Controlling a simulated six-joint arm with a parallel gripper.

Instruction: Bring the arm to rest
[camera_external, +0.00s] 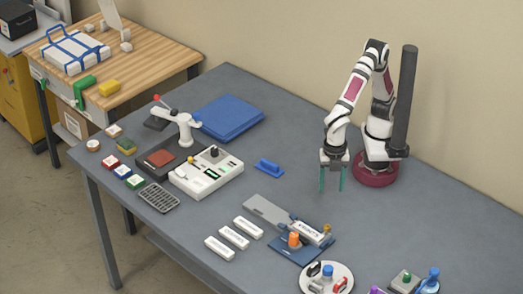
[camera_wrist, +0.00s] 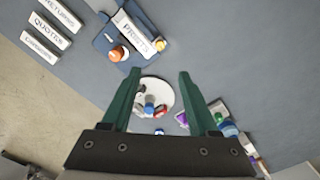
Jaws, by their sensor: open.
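My gripper (camera_external: 333,178) has two green fingers, spread apart and empty. It points down above the grey table (camera_external: 330,215), just left of my arm's dark red base. In the wrist view the fingers of my gripper (camera_wrist: 160,95) stand wide apart, and a round white plate (camera_wrist: 168,92) with small items shows between and beyond them. Nothing is held. My arm is bent, with the elbow raised and the forearm slanting down to the left.
A blue fixture (camera_external: 290,250) holds a white labelled block (camera_external: 311,233) beside an orange knob. Several white labelled blocks (camera_external: 234,237) lie to its left. A white machine (camera_external: 206,172), a blue pad (camera_external: 229,118) and a blue handled tool (camera_external: 269,168) stand further left. The table around the gripper is clear.

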